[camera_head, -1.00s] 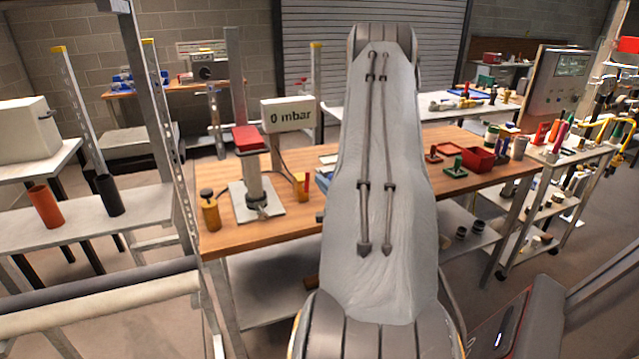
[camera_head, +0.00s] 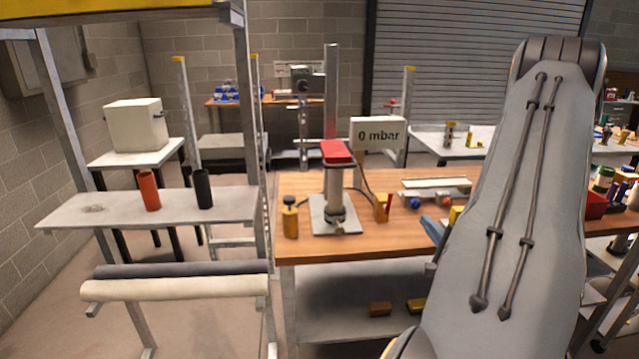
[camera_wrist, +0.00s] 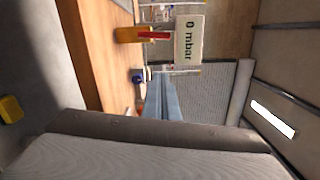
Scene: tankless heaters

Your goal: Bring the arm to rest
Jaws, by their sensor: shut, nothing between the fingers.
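My arm (camera_head: 510,200) rises large at the right of the head view, its grey upper link upright and leaning right. It hides whatever lies behind it. In the wrist view, my gripper (camera_wrist: 162,85) shows as two blue-grey fingers close together, shut and empty. They point toward the workbench side with the gauge sign, apart from anything I can make out.
A wooden workbench (camera_head: 290,245) carries a red-topped press (camera_head: 338,185), a "0 mbar" sign (camera_head: 378,135) and small yellow parts. Left, a grey shelf (camera_head: 110,215) holds an orange cylinder (camera_head: 148,190) and a black one (camera_head: 203,188). Rolls (camera_head: 180,285) hang below; floor shows at lower left.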

